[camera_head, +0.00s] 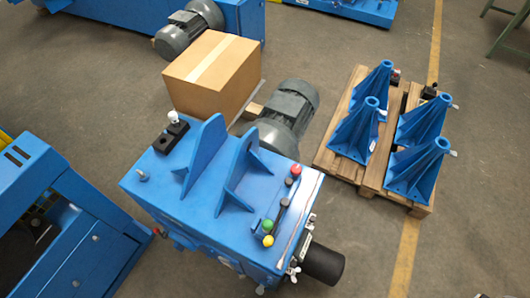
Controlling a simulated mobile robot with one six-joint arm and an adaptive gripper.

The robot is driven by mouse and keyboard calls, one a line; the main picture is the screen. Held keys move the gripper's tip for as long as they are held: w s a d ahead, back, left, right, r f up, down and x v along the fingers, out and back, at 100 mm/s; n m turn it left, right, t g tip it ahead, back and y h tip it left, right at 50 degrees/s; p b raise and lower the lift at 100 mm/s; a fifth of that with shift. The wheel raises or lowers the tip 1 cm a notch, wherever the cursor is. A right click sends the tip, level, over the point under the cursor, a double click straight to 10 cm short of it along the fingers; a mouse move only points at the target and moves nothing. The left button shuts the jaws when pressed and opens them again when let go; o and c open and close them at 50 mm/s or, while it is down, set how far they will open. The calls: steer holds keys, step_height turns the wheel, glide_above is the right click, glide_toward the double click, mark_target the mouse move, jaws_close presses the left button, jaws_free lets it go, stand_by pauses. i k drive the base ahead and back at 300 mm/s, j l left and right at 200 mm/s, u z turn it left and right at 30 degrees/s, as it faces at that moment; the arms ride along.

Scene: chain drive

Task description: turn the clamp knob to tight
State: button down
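Only the head view is given, and my gripper does not show in it. I cannot tell for sure which part is the clamp knob. A small pale knob (173,117) stands upright on a black block (170,137) at the back left of the blue machine's top (160,182). Small metal wing-like handles (292,271) show at the machine's front right edge, near a black cylinder (323,263). Red, black, green and yellow knobs (267,226) line the right side of the top. Whether any knob is tight or loose cannot be seen.
Two upright blue plates (204,152) rise from the machine top. A cardboard box (212,75) and a grey motor (287,115) stand behind. A wooden pallet (341,163) with several blue brackets (416,170) is at right. Blue equipment (60,215) is at left.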

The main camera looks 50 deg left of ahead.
mark_target(296, 170)
steer(key=u, duration=2.25)
steer(key=z, duration=0.55)
steer(key=i+l+z, duration=0.15)
steer(key=i+l, duration=0.15)
steer(key=l, duration=0.1)
